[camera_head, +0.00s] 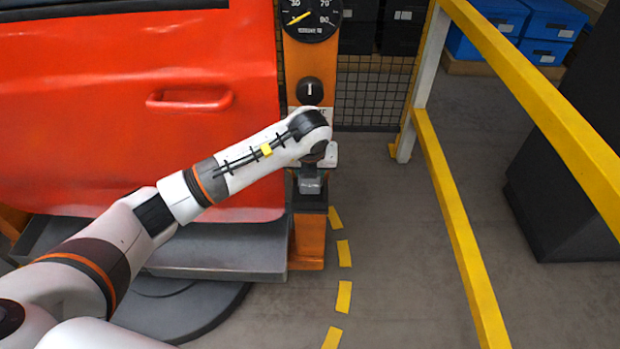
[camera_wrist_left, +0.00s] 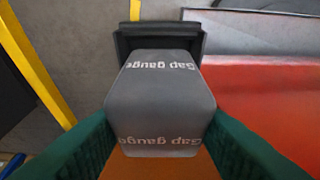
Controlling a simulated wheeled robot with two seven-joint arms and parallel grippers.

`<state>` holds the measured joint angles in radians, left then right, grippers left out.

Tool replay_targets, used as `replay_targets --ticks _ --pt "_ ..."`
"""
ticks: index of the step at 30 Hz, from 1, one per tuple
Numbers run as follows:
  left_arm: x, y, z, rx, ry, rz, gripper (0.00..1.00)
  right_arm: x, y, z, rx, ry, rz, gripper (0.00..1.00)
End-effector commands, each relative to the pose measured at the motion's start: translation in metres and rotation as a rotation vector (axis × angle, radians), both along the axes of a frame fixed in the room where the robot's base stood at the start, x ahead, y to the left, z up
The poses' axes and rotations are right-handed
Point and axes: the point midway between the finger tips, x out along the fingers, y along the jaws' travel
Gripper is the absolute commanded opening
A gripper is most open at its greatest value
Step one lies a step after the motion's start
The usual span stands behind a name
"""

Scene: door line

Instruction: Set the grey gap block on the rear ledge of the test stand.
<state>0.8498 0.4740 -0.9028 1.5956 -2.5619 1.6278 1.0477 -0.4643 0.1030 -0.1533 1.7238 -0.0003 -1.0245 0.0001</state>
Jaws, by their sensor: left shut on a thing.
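The grey gap block (camera_head: 311,185), marked "Gap gauge", shows under my left wrist in the head view. It fills the middle of the left wrist view (camera_wrist_left: 160,95). My left gripper (camera_wrist_left: 160,128) is shut on it, one green finger on each side. The dark ledge (camera_head: 314,203) on the orange test stand (camera_head: 310,240) lies directly below the block. In the left wrist view, the ledge's black rim (camera_wrist_left: 160,28) shows beyond the block. I cannot tell whether block and ledge touch. My right gripper is not in view.
A red door (camera_head: 130,110) stands close on the left, above a grey platform (camera_head: 215,262). A yellow railing (camera_head: 455,210) runs along the right. A gauge (camera_head: 312,18) tops the stand. Clear floor with yellow dashes (camera_head: 344,253) lies between stand and railing.

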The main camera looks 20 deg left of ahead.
Motion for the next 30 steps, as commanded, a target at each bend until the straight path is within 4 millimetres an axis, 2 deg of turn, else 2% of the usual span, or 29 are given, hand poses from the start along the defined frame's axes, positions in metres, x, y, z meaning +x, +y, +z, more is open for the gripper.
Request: replay_targets --ticks 4,8,11,14,20,21,24,30 --pt "0.004 0.001 -0.005 0.000 0.001 -0.001 0.17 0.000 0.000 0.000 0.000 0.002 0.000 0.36" --pt "0.003 0.000 -0.023 0.000 0.002 -0.001 0.17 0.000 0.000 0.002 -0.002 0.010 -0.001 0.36" --pt "0.003 0.001 -0.034 -0.001 0.001 -0.001 0.17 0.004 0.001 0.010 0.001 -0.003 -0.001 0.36" --pt "0.004 0.001 -0.035 0.000 -0.002 -0.001 0.17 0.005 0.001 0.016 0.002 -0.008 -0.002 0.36" --pt "0.004 0.001 -0.036 0.000 -0.001 -0.001 0.17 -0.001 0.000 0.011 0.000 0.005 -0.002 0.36" --pt "0.003 0.001 -0.036 0.000 0.000 -0.001 0.50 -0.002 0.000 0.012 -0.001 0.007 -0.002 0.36" --pt "0.003 0.001 -0.035 0.000 0.000 -0.001 0.67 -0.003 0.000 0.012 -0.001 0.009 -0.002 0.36" --pt "0.003 0.001 -0.035 0.000 0.000 -0.001 0.67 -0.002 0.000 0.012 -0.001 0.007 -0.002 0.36"
